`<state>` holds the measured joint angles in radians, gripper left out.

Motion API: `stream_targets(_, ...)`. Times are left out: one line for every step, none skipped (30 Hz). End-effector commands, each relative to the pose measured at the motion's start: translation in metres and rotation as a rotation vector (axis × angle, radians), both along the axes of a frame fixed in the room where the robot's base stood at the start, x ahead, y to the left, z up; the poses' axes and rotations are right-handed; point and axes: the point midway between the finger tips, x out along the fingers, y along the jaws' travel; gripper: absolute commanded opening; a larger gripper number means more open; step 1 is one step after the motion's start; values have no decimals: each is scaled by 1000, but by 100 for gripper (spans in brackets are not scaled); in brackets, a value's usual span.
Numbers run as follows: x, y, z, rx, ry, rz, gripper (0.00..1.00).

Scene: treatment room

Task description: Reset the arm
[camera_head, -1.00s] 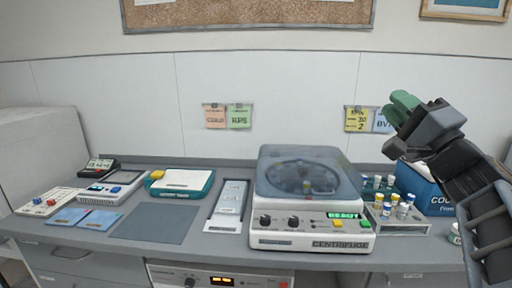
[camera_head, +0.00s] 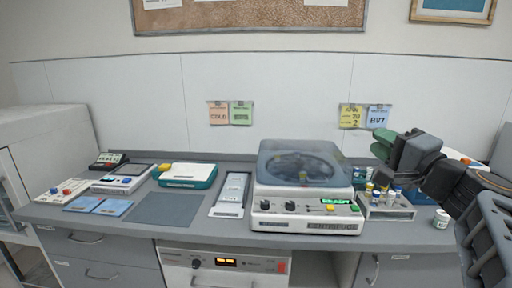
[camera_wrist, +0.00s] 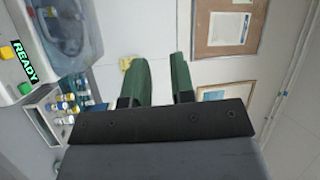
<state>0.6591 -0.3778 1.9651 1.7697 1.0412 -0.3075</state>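My gripper (camera_head: 382,140) is raised above the right end of the counter, in front of the tube rack. In the wrist view its two green fingers (camera_wrist: 158,80) stand apart with nothing between them. The wrist view looks sideways toward the back wall. My dark arm comes in from the right edge of the head view and hides part of the counter behind it.
A centrifuge (camera_head: 305,215) with a clear lid stands mid-counter. A tube rack (camera_head: 398,213) with several capped vials is right of it, below my gripper. A small white jar (camera_head: 440,218) stands farther right. A dark mat (camera_head: 168,208) at left is bare.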

Motion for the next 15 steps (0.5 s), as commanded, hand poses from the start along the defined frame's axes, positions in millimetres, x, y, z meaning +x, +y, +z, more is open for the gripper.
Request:
stream_targets(1,2,-13,-23,50,2,23)
stream_targets(2,4,-22,-42,84,4,23)
stream_targets(2,7,-35,-66,132,8,23)
stream_targets(2,9,-45,-88,169,12,23)
stream_targets(2,12,-55,-110,209,18,23)
stream_targets(1,16,-70,-144,266,26,23)
stream_targets(0,20,-83,-175,314,34,23)
stream_targets(-2,23,-96,-209,367,43,23)
stream_targets(-6,29,-116,-263,440,59,23)
stream_targets(-11,33,-131,-308,497,72,23)
stream_targets(-16,37,-146,-363,557,88,23)
stream_targets(-25,42,-165,-436,633,110,23)
stream_targets(-32,45,-179,-494,688,127,23)
stream_targets(-39,48,-192,-556,737,145,23)
stream_targets(-50,51,-207,-640,796,170,23)
